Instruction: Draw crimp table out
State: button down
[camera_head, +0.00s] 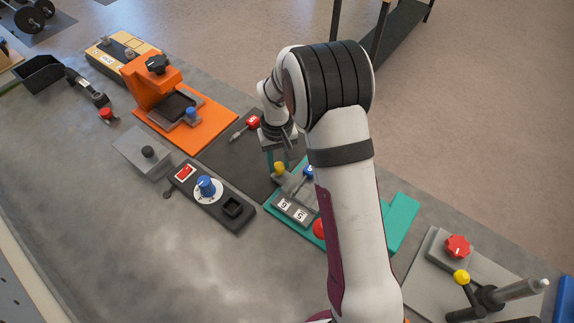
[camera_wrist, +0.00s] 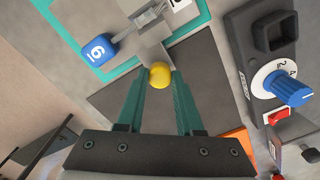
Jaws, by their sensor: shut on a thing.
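My gripper (camera_head: 279,161) is shut on a yellow ball knob (camera_head: 279,168), which also shows between the teal fingertips in the wrist view (camera_wrist: 160,75). The knob sits at the end of a grey sliding piece, which looks like the crimp table (camera_wrist: 153,53). This piece runs into a teal-based station (camera_head: 284,222) with white number windows (camera_head: 292,211). A blue numbered knob (camera_wrist: 98,49) on a lever is beside it, and it shows in part in the head view (camera_head: 309,172). My forearm hides much of the station's right side.
A dark mat (camera_head: 238,158) lies by the knob, with a red-tipped tool (camera_head: 253,122) near its far edge. A black control box with a blue dial (camera_head: 207,187) stands to the left. An orange press (camera_head: 160,90) is behind it. Another fixture with a red knob (camera_head: 457,247) is at right.

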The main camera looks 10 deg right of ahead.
jog(key=shift+w+a+r, duration=0.1)
jog(key=shift+w+a, duration=0.1)
jog(key=shift+a, duration=0.05)
jog(key=c, duration=0.8)
grip_release()
jog(key=shift+o, duration=1.3)
jog(key=shift+d, duration=0.1)
notch_tip(320, 180, up, 16)
jog(key=shift+s, duration=0.1)
